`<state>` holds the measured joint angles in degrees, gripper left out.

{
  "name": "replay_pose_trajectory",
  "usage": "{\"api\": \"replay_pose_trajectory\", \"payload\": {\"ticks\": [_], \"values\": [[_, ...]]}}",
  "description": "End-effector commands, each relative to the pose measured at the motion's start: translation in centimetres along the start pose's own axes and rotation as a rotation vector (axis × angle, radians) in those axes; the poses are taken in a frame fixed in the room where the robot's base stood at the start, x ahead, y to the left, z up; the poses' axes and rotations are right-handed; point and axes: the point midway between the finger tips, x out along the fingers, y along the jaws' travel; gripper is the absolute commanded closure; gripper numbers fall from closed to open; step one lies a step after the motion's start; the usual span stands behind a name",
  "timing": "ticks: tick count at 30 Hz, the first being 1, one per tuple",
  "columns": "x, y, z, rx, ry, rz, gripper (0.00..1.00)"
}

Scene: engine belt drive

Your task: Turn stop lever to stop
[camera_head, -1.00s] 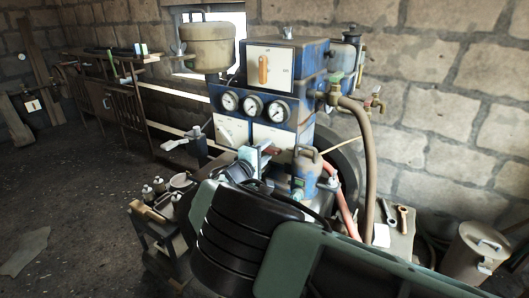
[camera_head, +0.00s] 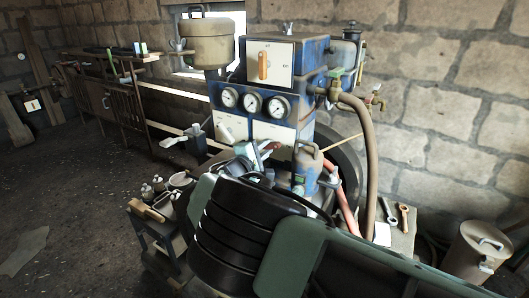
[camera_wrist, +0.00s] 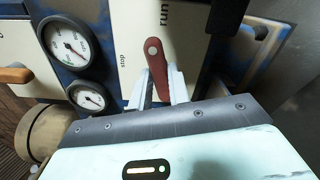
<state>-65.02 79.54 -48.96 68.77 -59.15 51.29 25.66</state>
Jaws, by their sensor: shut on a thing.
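The stop lever (camera_wrist: 156,75) is a flat red bar with a round pivot, on a pale panel (camera_wrist: 135,30) in the wrist view. Its free end points down in that picture. The word "stop" is printed left of the pivot and "run" above it. My gripper (camera_wrist: 159,85) has its two pale fingers on either side of the lever's lower part, shut on it. The lever's end is partly hidden by the gripper body. In the head view my gripper (camera_head: 254,152) is at the panel below the gauges, and the lever is hard to make out.
A blue gauge housing (camera_head: 301,107) carries several round gauges and an orange-handled switch (camera_head: 263,65). A brown hose (camera_head: 369,150) hangs further right. A bench with bottles (camera_head: 158,184) is lower left.

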Motion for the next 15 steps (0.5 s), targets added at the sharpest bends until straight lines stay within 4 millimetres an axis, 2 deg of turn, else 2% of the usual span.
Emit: {"api": "replay_pose_trajectory", "payload": {"ticks": [15], "values": [[-0.06, -0.11, -0.05, -0.492, 0.002, -0.001, 1.0]]}}
